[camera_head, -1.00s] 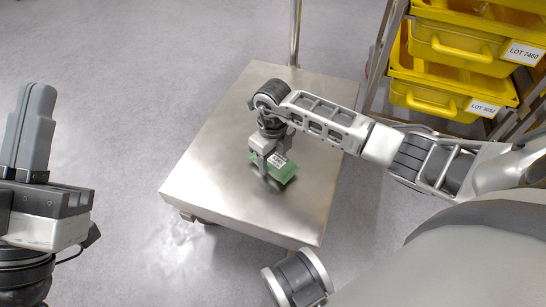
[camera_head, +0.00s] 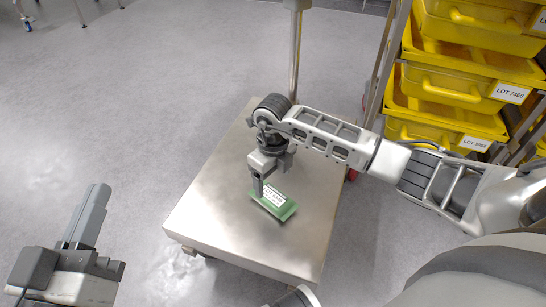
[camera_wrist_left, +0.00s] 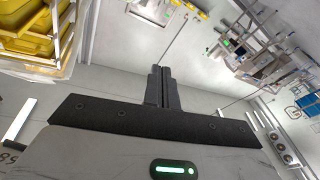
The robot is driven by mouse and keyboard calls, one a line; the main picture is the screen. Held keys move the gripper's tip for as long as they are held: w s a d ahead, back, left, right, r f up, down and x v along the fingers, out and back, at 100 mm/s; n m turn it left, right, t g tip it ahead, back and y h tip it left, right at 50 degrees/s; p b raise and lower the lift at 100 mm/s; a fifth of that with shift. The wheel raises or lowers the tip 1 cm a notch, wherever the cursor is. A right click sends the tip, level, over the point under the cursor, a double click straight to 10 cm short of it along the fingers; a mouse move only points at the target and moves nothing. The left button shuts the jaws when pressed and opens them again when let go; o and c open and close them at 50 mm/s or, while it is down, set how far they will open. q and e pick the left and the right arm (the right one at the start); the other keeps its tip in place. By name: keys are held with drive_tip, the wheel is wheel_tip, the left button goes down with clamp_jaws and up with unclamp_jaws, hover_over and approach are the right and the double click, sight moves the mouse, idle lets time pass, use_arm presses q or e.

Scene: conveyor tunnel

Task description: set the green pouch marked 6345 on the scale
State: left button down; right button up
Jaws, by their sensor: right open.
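The green pouch (camera_head: 273,206) with a white label lies on the steel platform of the scale (camera_head: 215,218) in the head view; its label is too small to read surely. My right gripper (camera_head: 273,175) is open just above and beside the pouch's far edge. One finger is close to the pouch, and I cannot tell whether it touches. My left gripper (camera_head: 88,215) is empty at the lower left, off the scale, with its fingers together. Those fingers also show in the left wrist view (camera_wrist_left: 161,88), closed with nothing between them.
The scale's post (camera_head: 295,55) rises at the platform's far edge. A rack with yellow bins (camera_head: 450,85) labelled LOT stands at the right, close to my right arm. Grey floor (camera_head: 110,110) is clear at the left.

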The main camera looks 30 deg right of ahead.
sight(273, 195)
use_arm(q)
drive_tip(key=f+g, duration=0.1)
drive_tip(key=s+f+n+g+p, duration=0.1)
drive_tip(key=s+f+n, duration=0.1)
drive_tip(key=shift+d+f+g+y, duration=0.25)
drive_tip(key=shift+d+g+y, duration=0.05)
drive_tip(key=shift+d+g, duration=0.1)
use_arm(e)
wheel_tip(273, 195, up, 5)
drive_tip(key=shift+f, duration=0.2)
